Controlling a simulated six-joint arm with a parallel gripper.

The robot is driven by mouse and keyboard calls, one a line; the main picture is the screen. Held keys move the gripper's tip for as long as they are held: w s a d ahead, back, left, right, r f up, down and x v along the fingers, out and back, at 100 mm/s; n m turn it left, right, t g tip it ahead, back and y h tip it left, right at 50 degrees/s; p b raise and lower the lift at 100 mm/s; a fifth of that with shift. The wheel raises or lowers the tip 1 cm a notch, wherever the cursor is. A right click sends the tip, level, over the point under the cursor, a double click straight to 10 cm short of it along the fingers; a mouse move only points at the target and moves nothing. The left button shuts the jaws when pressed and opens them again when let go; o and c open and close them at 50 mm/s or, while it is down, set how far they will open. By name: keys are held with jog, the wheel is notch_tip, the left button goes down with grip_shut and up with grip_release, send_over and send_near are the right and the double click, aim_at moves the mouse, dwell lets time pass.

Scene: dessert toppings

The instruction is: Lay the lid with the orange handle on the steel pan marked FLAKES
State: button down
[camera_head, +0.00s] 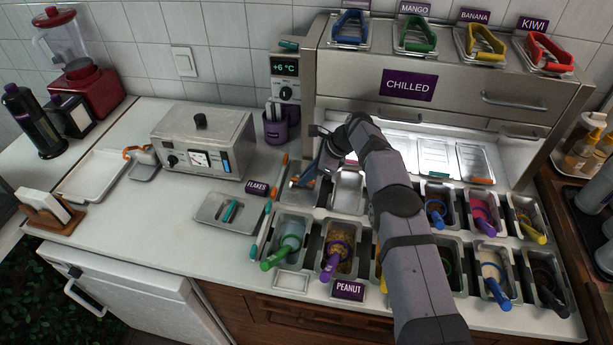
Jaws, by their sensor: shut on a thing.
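The steel pan marked FLAKES is in the back row of the pan well, just right of the purple FLAKES label (257,188). A flat steel lid (297,197) with an orange handle lies over or just above this spot and hides most of the pan; I cannot tell whether it touches the rim. My gripper (308,174) points down and is shut on the orange handle. The fingertips are small and partly hidden by the wrist.
Open topping pans with coloured scoops fill the well at the front and right; my arm crosses above it. A tray (205,215) holds a teal-handled piece. A steel warmer (203,142) stands at left. The CHILLED cabinet (450,92) rises behind.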

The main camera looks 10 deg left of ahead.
dwell(0.4)
jog(key=c, duration=1.8)
grip_release()
jog(key=shift+o, duration=0.6)
jog(key=shift+r+p, duration=1.1)
jog(key=shift+r, duration=0.6)
jog(key=shift+r+p, duration=2.3)
jog(key=shift+r, duration=0.55)
